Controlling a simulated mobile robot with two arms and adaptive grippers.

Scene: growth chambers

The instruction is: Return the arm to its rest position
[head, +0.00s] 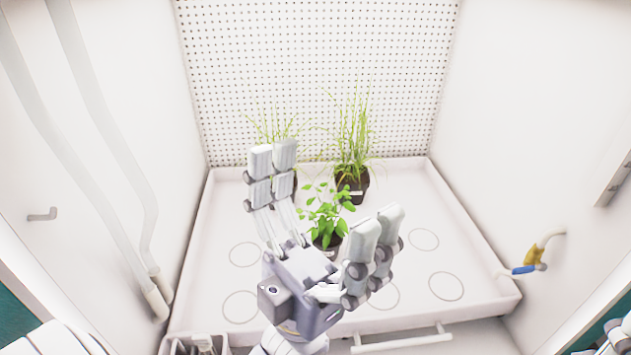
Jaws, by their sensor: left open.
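My left gripper (325,188) is in the middle of the head view, inside the growth chamber, with its fingers spread wide and pointing up the picture. Nothing is held between them. A leafy green plant in a dark pot (328,238) shows between the fingers; I cannot tell how far it is from them. A tall grassy plant in a dark pot (352,186) stands behind it. Another grassy plant (275,128) is at the back left, its pot mostly hidden by the left finger.
The white tray (462,232) has a raised rim, marked circles and a front handle (402,344). A perforated wall (318,60) closes the back. Pipes (100,140) run down the left wall. A yellow and blue valve (530,262) sticks out at right. A small bin (194,344) stands at front left.

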